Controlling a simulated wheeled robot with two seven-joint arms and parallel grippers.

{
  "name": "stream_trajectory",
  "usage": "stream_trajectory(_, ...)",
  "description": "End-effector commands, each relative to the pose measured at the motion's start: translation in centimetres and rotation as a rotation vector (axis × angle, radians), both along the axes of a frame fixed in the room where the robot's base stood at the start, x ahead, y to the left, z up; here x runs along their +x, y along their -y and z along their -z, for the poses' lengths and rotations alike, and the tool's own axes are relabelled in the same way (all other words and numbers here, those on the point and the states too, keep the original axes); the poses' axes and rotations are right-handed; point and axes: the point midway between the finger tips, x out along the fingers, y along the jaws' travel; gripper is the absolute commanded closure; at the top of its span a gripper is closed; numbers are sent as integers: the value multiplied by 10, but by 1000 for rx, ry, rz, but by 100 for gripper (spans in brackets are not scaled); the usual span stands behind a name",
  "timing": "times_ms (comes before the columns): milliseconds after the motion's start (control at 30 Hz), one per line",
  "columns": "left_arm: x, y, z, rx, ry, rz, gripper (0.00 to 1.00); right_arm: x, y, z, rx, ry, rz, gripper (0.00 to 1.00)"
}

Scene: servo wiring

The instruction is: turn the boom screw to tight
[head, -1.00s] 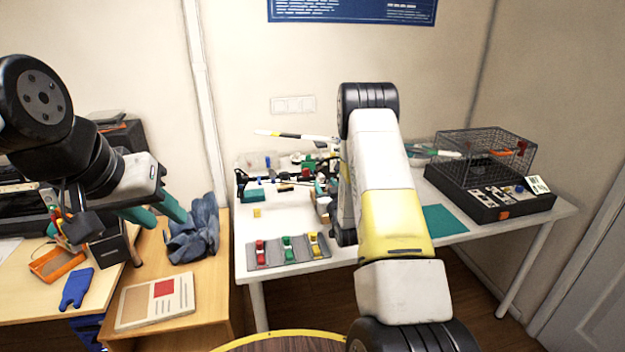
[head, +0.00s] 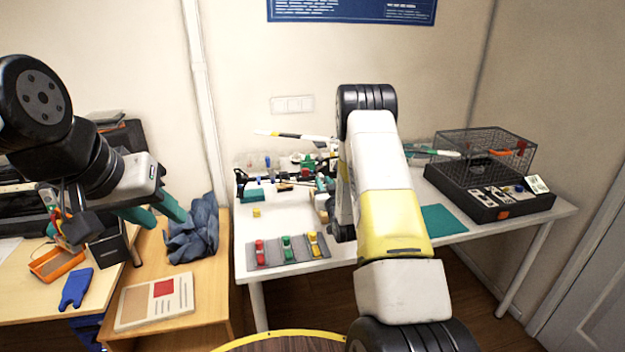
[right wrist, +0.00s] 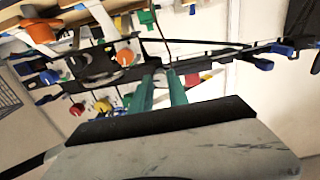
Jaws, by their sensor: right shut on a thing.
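A model with a dark boom and thin bars (head: 290,181) stands at the back of the white table in the head view. In the right wrist view the dark boom (right wrist: 215,52) runs across the picture above my fingers. My right gripper (right wrist: 160,75) has its two teal fingers at the boom, shut on a small part between the tips. I take this part for the boom screw; the fingertips mostly hide it. In the head view my right arm covers much of this spot. My left gripper (head: 168,221) is open and empty above the wooden desk.
A grey tray (head: 328,247) with red, green and yellow pieces lies at the white table's (head: 285,222) front. A wire cage on a black box (head: 487,205) stands at the right, beside a teal mat (head: 443,220). A blue cloth (head: 193,238) lies near my left gripper.

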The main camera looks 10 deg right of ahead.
Motion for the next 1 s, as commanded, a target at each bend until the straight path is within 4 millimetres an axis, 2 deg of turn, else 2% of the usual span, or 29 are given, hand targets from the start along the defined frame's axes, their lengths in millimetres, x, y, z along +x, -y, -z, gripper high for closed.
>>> stream_trajectory(367, 0, 0, 0, 0, 0, 0, 64, 0, 1, 0, 204, -7, 3, 100)
stream_trajectory(1000, 0, 0, 0, 0, 0, 0, 64, -1, 0, 0, 810, -22, 3, 100)
